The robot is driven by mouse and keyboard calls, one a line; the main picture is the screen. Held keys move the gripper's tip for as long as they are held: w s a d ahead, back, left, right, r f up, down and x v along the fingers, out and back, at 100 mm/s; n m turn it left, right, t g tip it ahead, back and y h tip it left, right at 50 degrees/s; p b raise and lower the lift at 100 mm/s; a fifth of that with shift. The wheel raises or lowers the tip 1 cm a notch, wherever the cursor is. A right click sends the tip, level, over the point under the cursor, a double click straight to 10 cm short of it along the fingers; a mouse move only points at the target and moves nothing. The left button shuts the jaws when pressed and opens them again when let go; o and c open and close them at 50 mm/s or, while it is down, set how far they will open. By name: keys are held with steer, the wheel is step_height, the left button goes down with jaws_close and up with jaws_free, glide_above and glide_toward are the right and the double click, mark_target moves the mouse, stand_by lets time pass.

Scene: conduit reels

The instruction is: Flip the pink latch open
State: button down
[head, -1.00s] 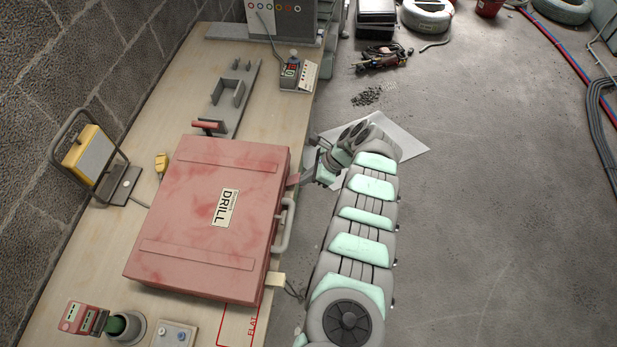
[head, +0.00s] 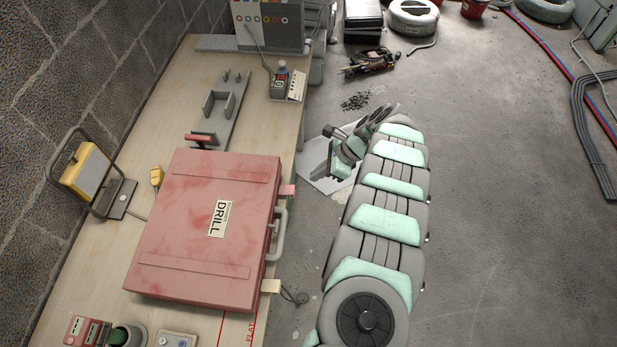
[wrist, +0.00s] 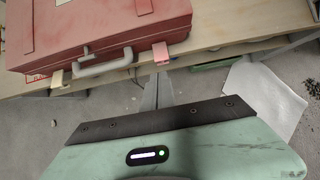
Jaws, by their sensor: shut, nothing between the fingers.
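The closed red drill case (head: 205,235) lies flat on the bench. Its pink latch (head: 287,190) juts from the case's right side, near the far corner. In the wrist view the pink latch (wrist: 161,53) is on the case front, right of the grey handle (wrist: 104,65). I cannot tell whether its catch is released. A cream latch (head: 271,286) sits at the near end of the same side. My gripper (wrist: 158,88) is shut and empty, apart from the case, with its fingers just below the pink latch in the wrist view. The head view hides the fingertips.
The bench (head: 290,125) edge runs beside the case. A grey bracket fixture (head: 222,100) stands beyond the case, and a yellow lamp (head: 86,172) stands left. A white sheet (head: 318,178) lies on the floor below my wrist. Floor to the right is open.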

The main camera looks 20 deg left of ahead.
steer(key=shift+v, duration=1.5)
